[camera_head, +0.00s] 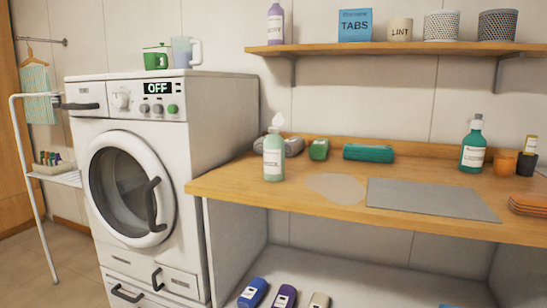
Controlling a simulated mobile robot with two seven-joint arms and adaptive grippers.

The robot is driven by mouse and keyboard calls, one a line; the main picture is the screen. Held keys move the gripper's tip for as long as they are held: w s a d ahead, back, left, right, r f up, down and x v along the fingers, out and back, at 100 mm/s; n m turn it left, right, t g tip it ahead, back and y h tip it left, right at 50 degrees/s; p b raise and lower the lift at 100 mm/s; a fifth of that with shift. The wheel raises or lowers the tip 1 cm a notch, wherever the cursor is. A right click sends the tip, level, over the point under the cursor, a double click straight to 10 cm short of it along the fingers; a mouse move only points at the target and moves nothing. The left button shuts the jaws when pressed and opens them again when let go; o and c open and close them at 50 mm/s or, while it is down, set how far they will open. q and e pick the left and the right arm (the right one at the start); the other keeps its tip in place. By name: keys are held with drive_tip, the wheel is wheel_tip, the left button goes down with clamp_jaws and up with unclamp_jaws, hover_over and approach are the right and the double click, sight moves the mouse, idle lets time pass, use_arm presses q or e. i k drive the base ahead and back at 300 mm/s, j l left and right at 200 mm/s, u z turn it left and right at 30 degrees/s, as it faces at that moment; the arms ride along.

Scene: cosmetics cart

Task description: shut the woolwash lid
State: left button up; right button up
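A pale green bottle (273,160) with a white label stands upright on the wooden counter, near its left end. I take it for the woolwash, though its label is too small to read for sure. Its white lid (277,120) stands tilted up at the top and looks open. Neither of my grippers is in view, and nothing touches the bottle.
The counter (330,208) bears a grey mat (430,197), and rolled cloths (368,152) lie behind the bottle. A teal bottle (472,148) stands at the right. The washing machine (140,170) is at the left. A shelf (400,47) hangs above.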

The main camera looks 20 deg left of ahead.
sight(278, 121)
drive_tip(key=l+u, duration=1)
